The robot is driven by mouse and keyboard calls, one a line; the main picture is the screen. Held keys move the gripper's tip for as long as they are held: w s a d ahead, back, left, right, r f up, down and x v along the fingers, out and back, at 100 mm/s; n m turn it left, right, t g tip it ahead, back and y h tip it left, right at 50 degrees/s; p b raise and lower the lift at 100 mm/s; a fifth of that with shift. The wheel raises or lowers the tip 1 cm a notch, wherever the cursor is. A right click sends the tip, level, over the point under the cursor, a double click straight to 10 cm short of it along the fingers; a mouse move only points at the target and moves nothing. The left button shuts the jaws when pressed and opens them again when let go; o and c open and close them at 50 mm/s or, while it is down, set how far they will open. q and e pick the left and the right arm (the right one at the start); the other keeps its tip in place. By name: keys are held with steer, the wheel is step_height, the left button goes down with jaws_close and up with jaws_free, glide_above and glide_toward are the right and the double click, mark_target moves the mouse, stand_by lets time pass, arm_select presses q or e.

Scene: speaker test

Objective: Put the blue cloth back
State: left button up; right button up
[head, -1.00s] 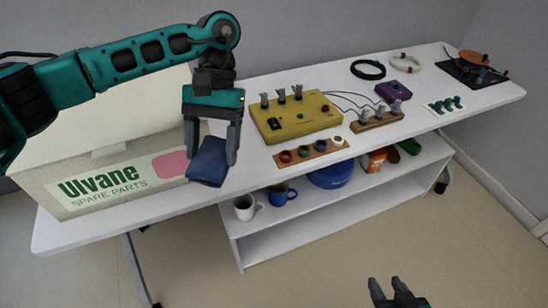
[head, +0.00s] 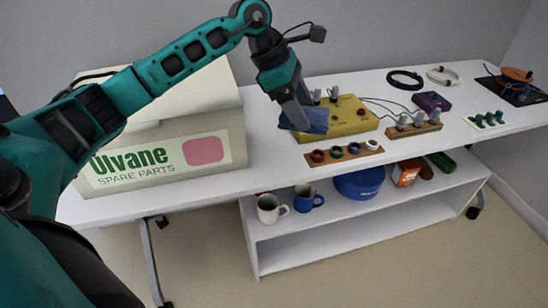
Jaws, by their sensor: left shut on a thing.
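The blue cloth (head: 316,121) is a small dark-blue folded piece. My left gripper (head: 297,117) is shut on it, pointing down. In the head view the cloth overlaps the left part of the yellow box (head: 352,123) on the white table. I cannot tell whether the cloth touches the box or hangs above it. The gripper's fingers and the cloth hide part of the box's left side. My right gripper is not in view.
The large Ulvane carton (head: 232,125) stands on the table at left. A wooden strip with rings (head: 345,154) lies in front of the yellow box. A purple box (head: 431,101) stands to the right. Mugs (head: 268,208) stand on the lower shelf. Bare tabletop (head: 270,165) lies right of the carton.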

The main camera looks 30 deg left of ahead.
arm_select(q)
steer(key=w+a+r+n+t+y+b, duration=0.1)
steer(key=w+a+n+y+b, duration=0.3)
steer(key=n, duration=0.7)
steer(key=w+a+r+n+t+y+b, duration=0.15)
steer(key=a+n+y, duration=0.4)
steer(key=n, duration=0.65)
steer(key=shift+n+g+y, duration=0.3)
steer(key=shift+g+y, duration=0.05)
steer(key=shift+g, duration=0.2)
steer(key=f+b, duration=0.1)
steer(key=f, duration=0.4)
steer(key=f+b, duration=0.2)
steer(key=f, duration=0.3)
steer(key=f+b, duration=0.2)
steer(key=f, duration=0.3)
steer(key=shift+s+f, duration=0.2)
steer(key=shift+s, duration=0.05)
step_height(320, 180, down, 5)
steer(key=shift+r+b, duration=0.1)
steer(key=shift+b, duration=0.4)
steer(key=o, duration=1.1)
